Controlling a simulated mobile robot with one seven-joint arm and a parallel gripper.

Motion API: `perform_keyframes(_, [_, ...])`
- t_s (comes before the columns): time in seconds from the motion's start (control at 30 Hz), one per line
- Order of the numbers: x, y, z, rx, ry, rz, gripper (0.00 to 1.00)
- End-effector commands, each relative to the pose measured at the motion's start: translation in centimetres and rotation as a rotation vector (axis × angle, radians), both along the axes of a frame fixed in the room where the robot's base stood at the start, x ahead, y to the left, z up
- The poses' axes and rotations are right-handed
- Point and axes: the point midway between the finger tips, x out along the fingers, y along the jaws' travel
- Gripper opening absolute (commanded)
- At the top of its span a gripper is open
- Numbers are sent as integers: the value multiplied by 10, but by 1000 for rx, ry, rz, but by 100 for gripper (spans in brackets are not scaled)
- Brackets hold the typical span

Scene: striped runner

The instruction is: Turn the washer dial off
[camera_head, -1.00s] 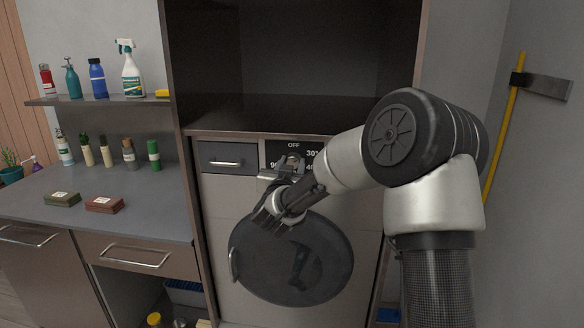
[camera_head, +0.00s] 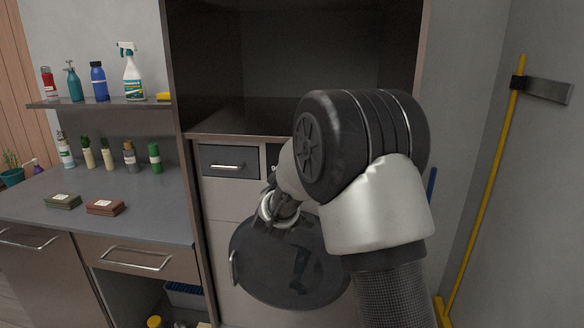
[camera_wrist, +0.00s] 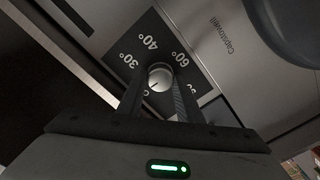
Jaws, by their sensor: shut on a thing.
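The washer dial (camera_wrist: 160,76) is a round pale knob on a dark panel (camera_wrist: 147,47) in the wrist view. The panel shows 30°, 40° and 60° marks; the other markings are partly covered by my fingers. My gripper (camera_wrist: 159,85) has a finger on each side of the dial and is shut on it. I cannot clearly tell which mark the dial points to. In the head view my arm hides the dial, and the gripper's fingers are mostly hidden. The washer's round dark door (camera_head: 262,262) is below.
A grey detergent drawer (camera_head: 229,161) is left of the panel. A counter (camera_head: 150,210) with two small boxes stands at the left, under a shelf (camera_head: 120,103) of bottles. A yellow pole (camera_head: 487,190) leans on the right wall.

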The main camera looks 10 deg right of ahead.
Motion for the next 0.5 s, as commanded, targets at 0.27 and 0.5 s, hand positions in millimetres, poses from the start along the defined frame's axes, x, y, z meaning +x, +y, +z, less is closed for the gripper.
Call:
perform_keyframes(0.27, [0,0,-1,-69,25,-1,10])
perform_keyframes(0.5, [0,-1,-2,-79,28,-2,10])
